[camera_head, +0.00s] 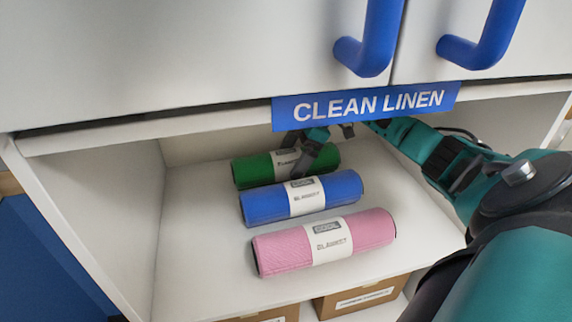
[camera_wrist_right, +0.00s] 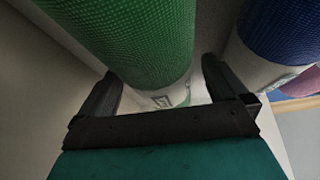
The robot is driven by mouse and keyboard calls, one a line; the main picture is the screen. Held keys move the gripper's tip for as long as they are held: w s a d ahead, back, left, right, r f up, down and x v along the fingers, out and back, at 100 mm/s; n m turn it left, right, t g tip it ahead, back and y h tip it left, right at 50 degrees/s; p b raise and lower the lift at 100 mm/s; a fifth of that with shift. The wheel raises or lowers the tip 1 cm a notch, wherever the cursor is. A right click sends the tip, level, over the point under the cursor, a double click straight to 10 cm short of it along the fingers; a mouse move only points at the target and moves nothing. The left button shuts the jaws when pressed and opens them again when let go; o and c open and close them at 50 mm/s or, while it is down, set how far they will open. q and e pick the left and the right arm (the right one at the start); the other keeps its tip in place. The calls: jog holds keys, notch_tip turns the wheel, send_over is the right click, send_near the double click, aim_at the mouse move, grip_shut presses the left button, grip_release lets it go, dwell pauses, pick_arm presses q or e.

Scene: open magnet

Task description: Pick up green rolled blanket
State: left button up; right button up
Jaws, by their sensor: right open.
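The green rolled blanket (camera_head: 254,170) lies at the back of the open shelf, with a white paper band round its middle. In the right wrist view the green rolled blanket (camera_wrist_right: 135,38) runs up between the two fingers. My right gripper (camera_head: 306,150) is over its banded middle, reaching in from the right. In the wrist view my right gripper (camera_wrist_right: 165,88) is open, one finger on each side of the roll. Its white band is partly hidden by the gripper's palm. I cannot tell whether the fingers touch it. My left gripper is not in view.
A blue rolled blanket (camera_head: 343,188) lies just in front of the green one, close to one finger. A pink rolled blanket (camera_head: 284,251) lies nearer the shelf's front. A "CLEAN LINEN" sign (camera_head: 366,105) hangs low above the opening. The shelf (camera_head: 190,245) is bare at left.

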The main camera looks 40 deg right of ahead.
jog(key=shift+x, duration=1.1)
jog(key=shift+w, duration=0.1)
jog(key=c, duration=1.3)
jog(key=shift+r, duration=0.1)
jog(key=shift+d, duration=0.1)
